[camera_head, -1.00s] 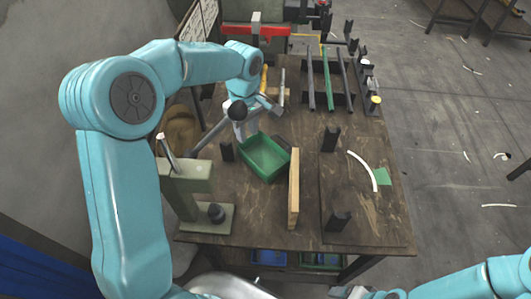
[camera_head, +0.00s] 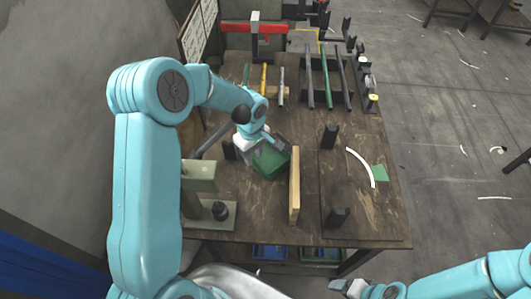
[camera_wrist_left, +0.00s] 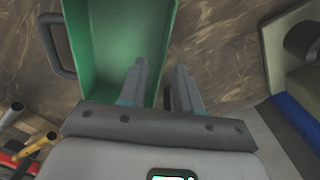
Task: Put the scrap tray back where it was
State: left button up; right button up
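The green scrap tray (camera_head: 271,163) sits on the wooden bench, left of the upright wooden board. My left gripper (camera_head: 262,147) is at its far side and hides part of it. In the left wrist view, the tray (camera_wrist_left: 115,40) shows from inside, with a dark loop handle at its left. There my left gripper (camera_wrist_left: 162,68) is open, one finger inside the tray and one outside, with the tray's wall between them and gaps visible. My right gripper (camera_head: 347,288) is at the bottom edge of the head view, away from the bench; its opening is unclear.
The wooden board (camera_head: 294,185) stands close to the tray's right. A grey-green press (camera_head: 205,195) is at the front left. Black posts (camera_head: 337,217) stand to the right. Several coloured bars (camera_head: 263,80) lie at the back.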

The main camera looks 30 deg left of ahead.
aim_at(254, 166)
pick_arm(q)
notch_tip(254, 166, down, 4)
jog(key=shift+r+p, duration=0.2)
jog(key=shift+p, duration=0.1)
grip_shut()
jog(key=shift+r, duration=0.15)
